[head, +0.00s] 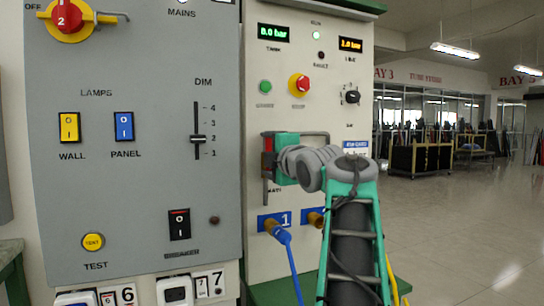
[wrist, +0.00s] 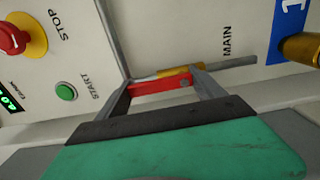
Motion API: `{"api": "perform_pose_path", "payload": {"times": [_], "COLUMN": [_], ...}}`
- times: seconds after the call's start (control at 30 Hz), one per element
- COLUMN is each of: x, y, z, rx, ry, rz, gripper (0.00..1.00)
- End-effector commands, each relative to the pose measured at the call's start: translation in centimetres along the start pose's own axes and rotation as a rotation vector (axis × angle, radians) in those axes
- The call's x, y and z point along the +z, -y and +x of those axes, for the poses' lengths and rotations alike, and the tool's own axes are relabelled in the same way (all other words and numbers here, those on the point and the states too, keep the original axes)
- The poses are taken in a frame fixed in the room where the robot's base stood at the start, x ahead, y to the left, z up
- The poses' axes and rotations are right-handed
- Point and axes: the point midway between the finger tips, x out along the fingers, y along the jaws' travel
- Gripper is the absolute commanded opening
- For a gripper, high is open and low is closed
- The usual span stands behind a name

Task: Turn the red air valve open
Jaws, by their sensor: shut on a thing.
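The red air valve is a small red handle (wrist: 160,86) on a brass-coloured body (wrist: 180,71) set in a thin grey pipe (wrist: 235,63), beside the label MAIN. In the wrist view the handle appears roughly in line with the pipe. My gripper (wrist: 163,80) is shut on the handle, one finger at each end of it. In the head view my gripper (head: 268,157) is against the right panel's left side, and only a bit of red (head: 268,145) shows there. My gripper and wrist hide most of the valve.
The right panel (head: 275,90) carries a red stop knob (head: 299,85), a green start button (head: 265,87) and two lit displays above. A blue hose (head: 290,262) hangs from port 1 below. A grey switch panel (head: 140,70) stands at left. Open floor (head: 460,230) lies right.

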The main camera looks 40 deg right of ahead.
Motion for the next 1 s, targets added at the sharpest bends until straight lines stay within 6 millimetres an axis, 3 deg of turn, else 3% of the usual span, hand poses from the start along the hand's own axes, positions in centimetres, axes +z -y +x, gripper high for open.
{"api": "perform_pose_path", "payload": {"times": [0.13,0.17,0.2,0.4,0.67,0.77,1.0], "x": [-0.2,-0.2,-0.2,0.1,0.2,0.2,0.3], "y": [-0.2,-0.2,-0.2,-0.1,-0.1,-0.1,-0.2], "z": [0.0,0.0,0.0,-0.1,-0.2,-1.3,-6.1], "rx": [0.004,0.004,0.004,0.002,0.001,0.002,0.002], "ry": [-0.005,-0.005,-0.004,0.001,0.003,0.004,0.008], "rz": [-0.004,-0.004,-0.004,-0.002,-0.001,-0.002,-0.003], "gripper": [0.05,0.80,0.83,0.99,1.00,1.00,1.00]}}
